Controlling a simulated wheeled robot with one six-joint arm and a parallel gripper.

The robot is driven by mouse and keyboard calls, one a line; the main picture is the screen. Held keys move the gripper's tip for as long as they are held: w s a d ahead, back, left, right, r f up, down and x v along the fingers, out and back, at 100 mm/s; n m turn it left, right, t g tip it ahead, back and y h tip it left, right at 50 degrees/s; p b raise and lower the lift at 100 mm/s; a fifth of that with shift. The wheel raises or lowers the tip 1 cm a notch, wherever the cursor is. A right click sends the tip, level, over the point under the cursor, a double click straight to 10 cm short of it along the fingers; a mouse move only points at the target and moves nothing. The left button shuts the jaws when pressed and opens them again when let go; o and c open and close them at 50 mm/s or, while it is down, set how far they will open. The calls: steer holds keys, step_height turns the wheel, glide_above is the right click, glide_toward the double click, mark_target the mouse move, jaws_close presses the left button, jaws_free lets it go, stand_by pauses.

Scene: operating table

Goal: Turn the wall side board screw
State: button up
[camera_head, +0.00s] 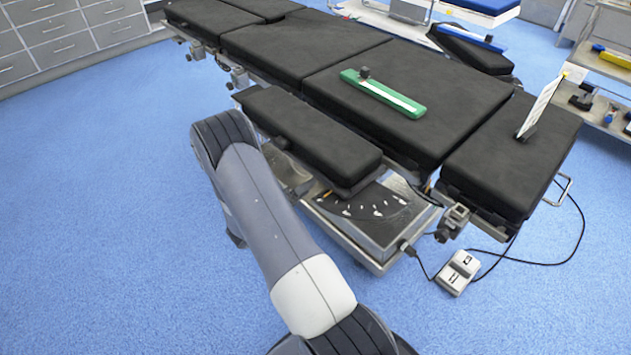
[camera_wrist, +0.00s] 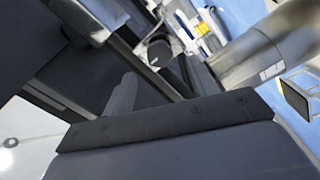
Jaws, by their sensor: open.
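The black-padded operating table (camera_head: 300,50) runs diagonally across the head view. A near side board (camera_head: 310,140) with a black pad lies along its near edge. Another black padded board (camera_head: 475,50) sits on the far side with a blue strip on it. I cannot make out the wall side board screw in either view. In the wrist view my gripper (camera_wrist: 162,74) is open, its fingers showing dark grey above a black band. No object shows between them. In the head view my arm hides the gripper.
A green board (camera_head: 384,93) with a black knob lies on the table. A white panel (camera_head: 542,103) stands on the end pad. A foot pedal (camera_head: 458,273) with cables is on the blue floor (camera_head: 110,200). Drawers (camera_head: 65,35) stand back left, a shelf cart (camera_head: 608,70) right.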

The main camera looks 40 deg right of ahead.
steer(key=shift+s+a, duration=0.2)
steer(key=shift+a, duration=2.15)
steer(key=d, duration=1)
steer(key=shift+w+d+b, duration=0.35)
steer(key=shift+w+d, duration=0.05)
steer(key=shift+a, duration=0.1)
